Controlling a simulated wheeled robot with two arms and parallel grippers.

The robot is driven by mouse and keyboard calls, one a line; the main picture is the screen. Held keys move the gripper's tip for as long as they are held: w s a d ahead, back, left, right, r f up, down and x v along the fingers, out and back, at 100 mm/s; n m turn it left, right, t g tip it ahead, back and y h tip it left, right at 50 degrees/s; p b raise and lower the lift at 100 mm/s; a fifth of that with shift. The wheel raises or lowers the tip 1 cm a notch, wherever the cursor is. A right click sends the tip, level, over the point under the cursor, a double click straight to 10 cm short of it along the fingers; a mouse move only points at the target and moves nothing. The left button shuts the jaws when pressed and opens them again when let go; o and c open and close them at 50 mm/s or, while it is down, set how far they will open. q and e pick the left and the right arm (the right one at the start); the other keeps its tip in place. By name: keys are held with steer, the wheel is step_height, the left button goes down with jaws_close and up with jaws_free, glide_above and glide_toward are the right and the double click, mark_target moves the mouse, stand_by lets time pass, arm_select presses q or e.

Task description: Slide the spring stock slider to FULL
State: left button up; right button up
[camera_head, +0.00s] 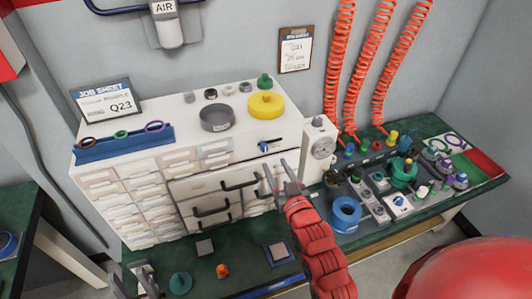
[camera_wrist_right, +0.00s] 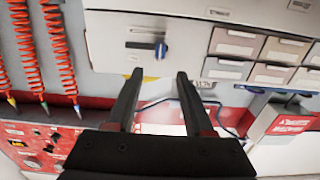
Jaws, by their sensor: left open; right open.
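The spring stock slider is a small blue knob (camera_head: 264,147) on the white cabinet's upper front, beside a short dark slot that runs to the right. In the right wrist view the blue knob (camera_wrist_right: 161,50) is at one end of the dark slot, which runs left there. Any FULL label is too small to read. My right gripper (camera_head: 278,174) is open and empty, just below and in front of the knob. In its wrist view the two fingers (camera_wrist_right: 158,76) point toward the knob, apart from it. My left gripper (camera_head: 136,283) is open at the lower left.
The cabinet (camera_head: 150,150) carries clear drawers and black drawer handles (camera_head: 210,210) below the slider. Orange coiled hoses (camera_head: 338,70) hang behind.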

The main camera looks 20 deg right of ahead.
mark_target(266, 147)
steer(key=w+p, duration=0.2)
steer(key=w, duration=0.5)
steer(key=shift+w+a+r, duration=0.1)
steer(key=shift+w+r, duration=0.05)
steer(key=shift+w, duration=0.55)
steer(key=shift+f, duration=0.2)
jaws_close()
stand_by(0.5)
